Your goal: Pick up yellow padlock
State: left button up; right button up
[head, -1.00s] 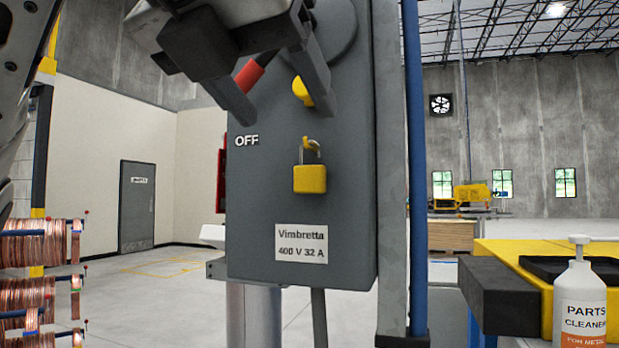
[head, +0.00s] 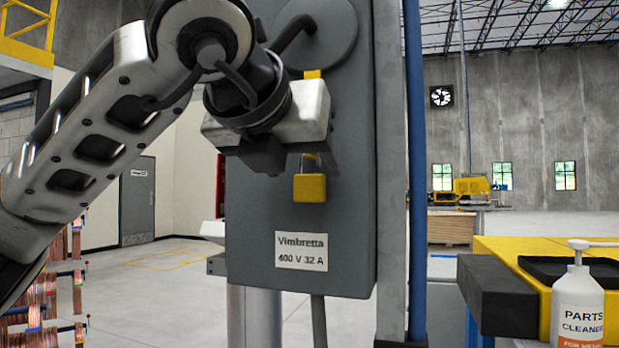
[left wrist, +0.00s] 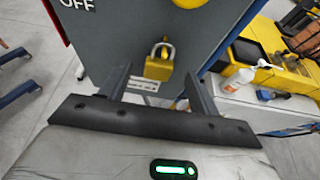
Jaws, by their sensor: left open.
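The yellow padlock (head: 309,187) hangs on the front of the grey switch box (head: 300,228), above the white Vimbretta label. Its shackle is partly hidden behind my left gripper in the head view. My left gripper (head: 285,165) is in front of the box, just above and left of the padlock in that view. In the left wrist view the padlock (left wrist: 159,65) shows beyond and between the two open fingers (left wrist: 157,85), with nothing held. My right gripper is not in view.
A blue pipe (head: 414,180) and a grey post run beside the box on the right. A yellow-topped workbench (head: 520,250) with a parts cleaner bottle (head: 577,305) stands at the right. Copper coils (head: 40,300) are at the lower left.

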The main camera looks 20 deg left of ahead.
aim_at(307, 175)
pick_arm(q)
jog(key=x, duration=0.3)
jog(key=shift+w+f+p, duration=0.1)
jog(key=shift+p, duration=0.2)
jog(key=c, duration=1.1)
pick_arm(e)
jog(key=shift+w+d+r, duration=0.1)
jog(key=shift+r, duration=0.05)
